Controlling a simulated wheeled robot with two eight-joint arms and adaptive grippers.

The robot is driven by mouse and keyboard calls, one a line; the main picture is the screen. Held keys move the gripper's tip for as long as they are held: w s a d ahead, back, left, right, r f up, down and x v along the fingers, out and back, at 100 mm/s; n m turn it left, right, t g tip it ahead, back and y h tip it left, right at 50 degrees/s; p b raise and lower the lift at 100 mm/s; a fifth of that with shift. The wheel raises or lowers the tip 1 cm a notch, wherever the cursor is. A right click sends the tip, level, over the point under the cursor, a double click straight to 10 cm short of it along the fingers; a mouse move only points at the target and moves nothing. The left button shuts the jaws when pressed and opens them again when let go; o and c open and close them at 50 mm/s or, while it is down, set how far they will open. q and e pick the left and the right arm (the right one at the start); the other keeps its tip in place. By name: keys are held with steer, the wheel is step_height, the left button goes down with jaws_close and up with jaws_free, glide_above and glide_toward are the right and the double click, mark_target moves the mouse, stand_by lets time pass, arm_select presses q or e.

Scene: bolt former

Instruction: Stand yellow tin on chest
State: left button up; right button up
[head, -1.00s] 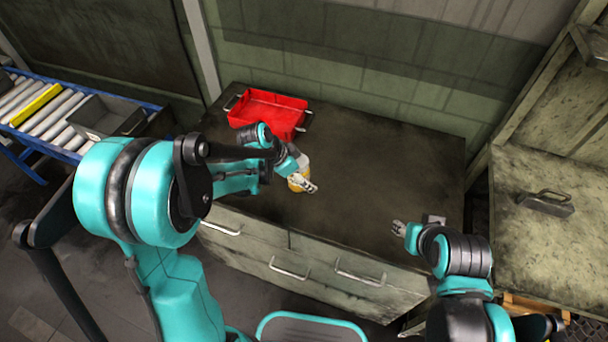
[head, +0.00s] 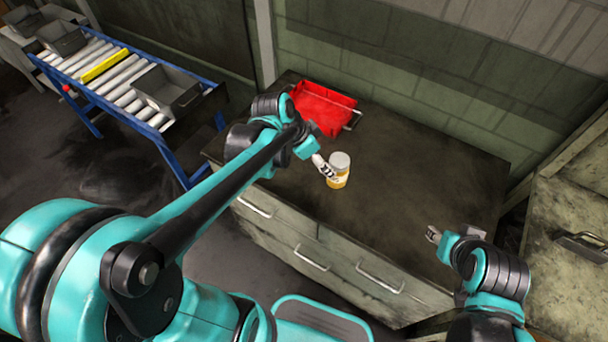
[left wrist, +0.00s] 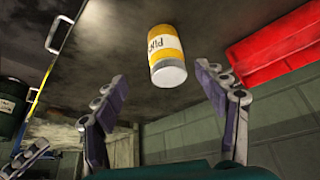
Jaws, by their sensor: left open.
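The yellow tin (head: 339,171), with a pale lid and a yellow label, stands upright on the dark top of the chest (head: 420,160). It also shows in the left wrist view (left wrist: 166,55), with that picture turned over. My left gripper (head: 325,167) is just left of the tin in the head view, its fingers overlapping the tin's edge. In the left wrist view its fingers (left wrist: 162,98) are spread wide, with the tin ahead of the gap and clear of both. My right gripper (head: 433,235) is over the chest's right front part, too small to read.
A red tray (head: 322,107) lies on the chest behind my left gripper. A roller conveyor (head: 115,75) with a grey bin (head: 165,92) stands at the left. Green block wall rises behind the chest. The chest's top is clear right of the tin.

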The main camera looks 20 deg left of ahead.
arm_select(q)
steer(key=s+a+r+n+t+y, duration=0.1)
steer(key=s+n, duration=0.3)
steer(key=s, duration=0.2)
steer(key=s+a+r+n+t+y, duration=0.1)
steer(key=s+a+n+t+y, duration=0.1)
steer(key=s+n, duration=0.2)
steer(key=shift+s+r+n+y, duration=0.3)
steer(key=shift+s+r, duration=0.1)
steer(key=shift+s, duration=0.7)
